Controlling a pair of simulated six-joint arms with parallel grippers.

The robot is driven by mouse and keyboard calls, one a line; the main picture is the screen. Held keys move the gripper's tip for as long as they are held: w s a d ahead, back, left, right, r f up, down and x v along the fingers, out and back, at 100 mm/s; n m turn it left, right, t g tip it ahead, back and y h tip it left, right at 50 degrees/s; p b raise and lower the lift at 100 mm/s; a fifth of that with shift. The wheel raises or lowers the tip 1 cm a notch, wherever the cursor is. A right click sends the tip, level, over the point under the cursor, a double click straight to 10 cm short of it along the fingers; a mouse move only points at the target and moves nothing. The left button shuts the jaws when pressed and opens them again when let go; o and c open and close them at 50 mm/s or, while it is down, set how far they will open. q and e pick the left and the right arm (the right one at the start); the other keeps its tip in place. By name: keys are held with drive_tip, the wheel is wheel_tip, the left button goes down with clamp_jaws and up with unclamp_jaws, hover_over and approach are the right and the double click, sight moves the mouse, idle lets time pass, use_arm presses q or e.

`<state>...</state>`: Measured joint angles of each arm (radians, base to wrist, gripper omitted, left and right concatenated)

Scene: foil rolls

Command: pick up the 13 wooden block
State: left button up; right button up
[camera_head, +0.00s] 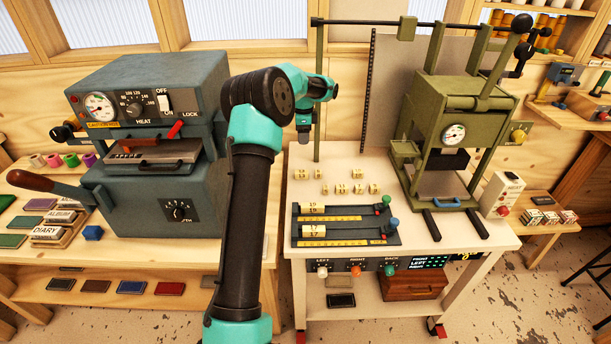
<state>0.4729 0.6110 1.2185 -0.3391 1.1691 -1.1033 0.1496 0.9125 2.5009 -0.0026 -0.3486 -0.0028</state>
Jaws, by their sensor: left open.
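Several small wooden blocks with dark numbers lie in two loose rows on the pale table top (430,225). The back row has blocks at its left (301,174) and right (357,174), and the front row runs between a left block (324,189) and a right block (374,188). The numbers are too small to tell which block is 13. My left gripper (305,138) is open and points down, above and behind the left end of the back row, apart from the blocks. My right gripper is not in view.
A dark tray (345,233) with two numbered slots and knobs lies in front of the blocks. A green press (455,120) stands to the right, with a thin green post (317,90) near my gripper. A grey-blue heat press (150,130) fills the left bench.

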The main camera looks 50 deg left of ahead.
use_arm(q)
hover_over(303, 171)
drive_tip(key=f, duration=1.2)
drive_tip(key=shift+d+f, duration=0.1)
drive_tip(key=shift+d, duration=0.15)
drive_tip(key=shift+s+a+f, duration=0.1)
drive_tip(key=shift+f, duration=1.2)
drive_tip(key=shift+s+a+f, duration=0.1)
drive_tip(key=shift+f, duration=1.2)
drive_tip(key=c, duration=1)
drive_tip(key=shift+r, duration=0.15)
wheel_tip(303, 171, up, 10)
drive_tip(key=shift+f, duration=0.1)
